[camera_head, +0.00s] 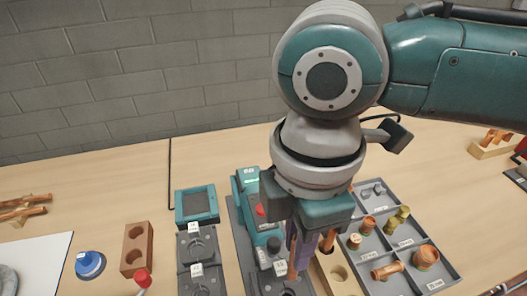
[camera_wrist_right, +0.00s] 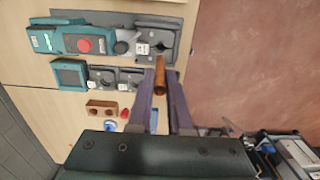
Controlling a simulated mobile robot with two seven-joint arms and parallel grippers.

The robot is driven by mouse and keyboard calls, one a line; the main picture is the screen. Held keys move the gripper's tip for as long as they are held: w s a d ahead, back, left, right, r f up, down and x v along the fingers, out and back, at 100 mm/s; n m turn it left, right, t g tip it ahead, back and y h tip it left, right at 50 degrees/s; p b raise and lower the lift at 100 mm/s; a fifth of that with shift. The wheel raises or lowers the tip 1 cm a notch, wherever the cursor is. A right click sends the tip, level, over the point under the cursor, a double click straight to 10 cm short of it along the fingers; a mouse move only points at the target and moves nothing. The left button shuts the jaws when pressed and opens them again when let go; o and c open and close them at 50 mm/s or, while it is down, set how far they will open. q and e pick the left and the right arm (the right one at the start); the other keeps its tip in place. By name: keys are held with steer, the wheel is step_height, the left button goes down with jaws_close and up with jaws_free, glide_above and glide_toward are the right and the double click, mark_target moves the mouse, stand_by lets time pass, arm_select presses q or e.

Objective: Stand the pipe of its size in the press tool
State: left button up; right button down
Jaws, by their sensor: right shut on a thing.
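My right gripper (camera_head: 298,250) points down over the press tool's front end, its dark fingers shut on a copper pipe (camera_head: 292,272). In the right wrist view the pipe (camera_wrist_right: 160,78) stands out between the fingertips (camera_wrist_right: 159,92), towards the grey jaw block (camera_wrist_right: 158,42). The teal press tool (camera_head: 247,192) has a red button and lies on a grey base plate. I cannot tell whether the pipe's lower end is inside the jaw or above it. My left gripper is not in view.
Two spare grey jaw blocks (camera_head: 197,243) and a teal box (camera_head: 196,204) stand left of the tool. A wooden block with holes (camera_head: 339,273) and a grey compartment tray (camera_head: 447,270) with copper and brass fittings are at right. A brown two-hole block (camera_head: 136,250) sits farther left.

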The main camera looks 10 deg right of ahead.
steer(key=shift+f+b, duration=1.75)
steer(key=shift+f, duration=0.95)
steer(key=shift+f+b, duration=2.2)
steer(key=shift+f, duration=1.25)
steer(key=shift+f+b, duration=0.55)
steer(key=shift+f, duration=0.25)
steer(key=c, duration=0.8)
jaws_free()
steer(key=shift+o, duration=0.2)
steer(key=shift+r, duration=0.15)
